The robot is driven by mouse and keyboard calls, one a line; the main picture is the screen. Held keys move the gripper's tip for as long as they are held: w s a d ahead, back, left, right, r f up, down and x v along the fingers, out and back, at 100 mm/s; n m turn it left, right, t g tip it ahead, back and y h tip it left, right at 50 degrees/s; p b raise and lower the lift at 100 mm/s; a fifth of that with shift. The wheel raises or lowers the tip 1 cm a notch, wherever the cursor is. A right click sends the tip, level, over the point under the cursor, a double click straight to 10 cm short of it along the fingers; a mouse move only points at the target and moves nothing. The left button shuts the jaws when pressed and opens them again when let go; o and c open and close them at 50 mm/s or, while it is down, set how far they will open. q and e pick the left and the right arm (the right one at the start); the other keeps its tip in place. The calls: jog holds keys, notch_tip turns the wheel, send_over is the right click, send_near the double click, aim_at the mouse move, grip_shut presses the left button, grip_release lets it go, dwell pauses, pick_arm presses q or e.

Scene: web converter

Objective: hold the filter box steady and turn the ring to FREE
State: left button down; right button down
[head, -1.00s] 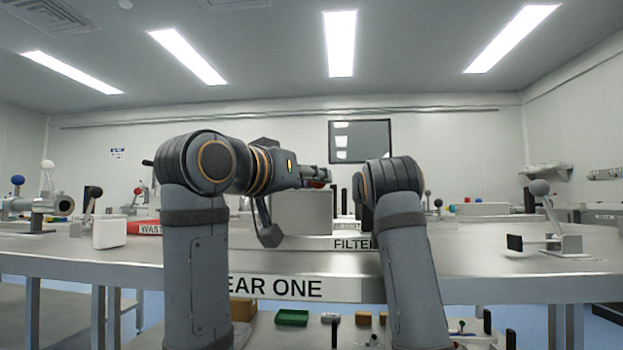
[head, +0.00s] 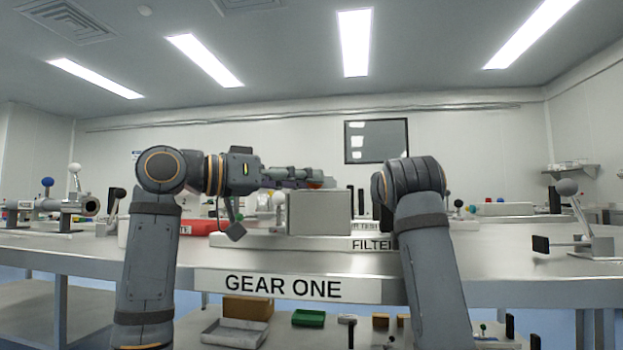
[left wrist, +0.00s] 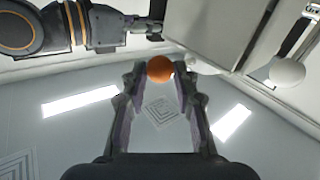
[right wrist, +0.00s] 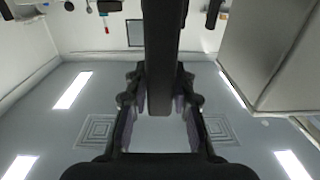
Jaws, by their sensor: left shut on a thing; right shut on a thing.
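The filter box (head: 318,213) is a plain grey block on the bench, behind the FILTER label. It also shows at the upper right of the left wrist view (left wrist: 215,30) and at the right of the right wrist view (right wrist: 270,55). My left gripper (left wrist: 160,78) is shut on an orange ball knob (left wrist: 160,68); in the head view it reaches in at the box's top edge. My right gripper (right wrist: 160,102) is shut on a dark upright bar (right wrist: 162,45), beside the box. My right arm hides it in the head view. The ring and its FREE mark cannot be made out.
A white ball (left wrist: 287,72) stands near the box in the left wrist view. A red tray (head: 205,227) lies left of the box. A grey ball-topped lever (head: 567,188) stands at the right of the bench. The bench front carries a GEAR ONE label (head: 283,286).

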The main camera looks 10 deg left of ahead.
pick_arm(q)
jog(key=shift+a+m+g+h, duration=0.3)
jog(key=shift+m, duration=0.1)
jog(key=c, duration=1)
grip_release()
jog(key=shift+a, duration=0.1)
jog(key=v, duration=1.2)
jog(key=shift+s+r, duration=0.1)
jog(key=shift+s, duration=0.05)
jog(key=shift+c, duration=0.3)
